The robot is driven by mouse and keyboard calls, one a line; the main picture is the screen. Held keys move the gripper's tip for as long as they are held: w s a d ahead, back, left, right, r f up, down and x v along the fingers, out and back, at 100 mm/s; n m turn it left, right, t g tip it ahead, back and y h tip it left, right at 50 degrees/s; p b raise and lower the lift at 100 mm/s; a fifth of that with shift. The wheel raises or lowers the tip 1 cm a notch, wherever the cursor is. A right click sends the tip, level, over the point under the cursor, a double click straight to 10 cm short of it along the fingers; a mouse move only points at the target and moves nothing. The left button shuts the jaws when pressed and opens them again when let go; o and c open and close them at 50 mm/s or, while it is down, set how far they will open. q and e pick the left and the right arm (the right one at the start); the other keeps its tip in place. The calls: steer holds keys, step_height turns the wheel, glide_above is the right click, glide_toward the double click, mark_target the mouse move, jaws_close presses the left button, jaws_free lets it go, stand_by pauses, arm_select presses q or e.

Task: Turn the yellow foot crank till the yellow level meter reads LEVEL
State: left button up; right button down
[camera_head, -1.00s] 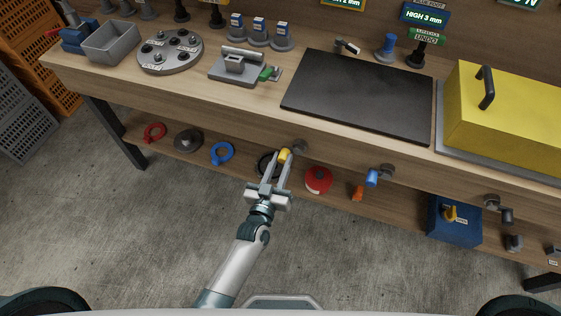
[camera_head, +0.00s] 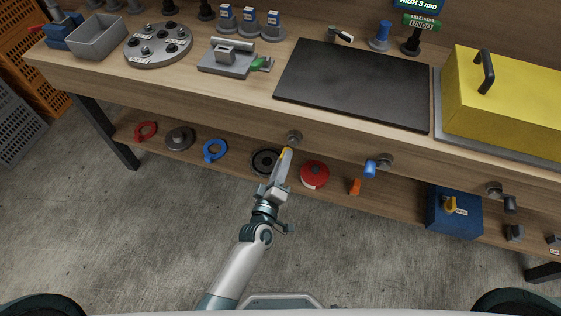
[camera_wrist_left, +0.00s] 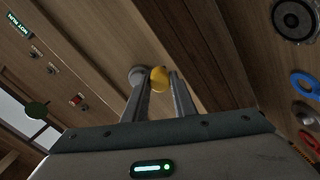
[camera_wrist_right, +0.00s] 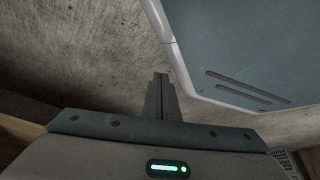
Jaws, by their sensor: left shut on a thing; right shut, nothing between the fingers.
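The yellow foot crank shows its yellow handle (camera_head: 284,153) below the bench's front edge, with its grey hub (camera_head: 294,137) just above. My left gripper (camera_head: 286,154) is at this handle, seen nearly edge-on in the head view. In the left wrist view the yellow handle (camera_wrist_left: 159,79) sits between the two finger tips, with the grey hub (camera_wrist_left: 137,75) beside it. The left gripper is shut on the handle. My right gripper (camera_wrist_right: 161,77) is shut and empty above the concrete floor in the right wrist view. The yellow level meter's reading is not in view.
A blue crank (camera_head: 371,168) and its hub lie further right, and a blue meter (camera_head: 417,5) reads HIGH 3 mm. A lower shelf holds a red disc (camera_head: 314,174), a dark ring (camera_head: 264,163) and a blue box (camera_head: 454,213). Bare floor lies in front.

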arm_select(q)
steer(key=shift+d+n, duration=0.3)
steer(key=shift+n, duration=0.5)
arm_select(e)
steer(key=w, duration=0.2)
steer(key=w+a+r, duration=0.1)
steer(key=shift+w+a+t, duration=0.1)
steer(key=shift+t, duration=0.3)
arm_select(q)
steer(key=o, duration=1)
steer(key=shift+o, duration=0.2)
steer(key=shift+s+f, duration=0.1)
steer(key=shift+s, duration=0.05)
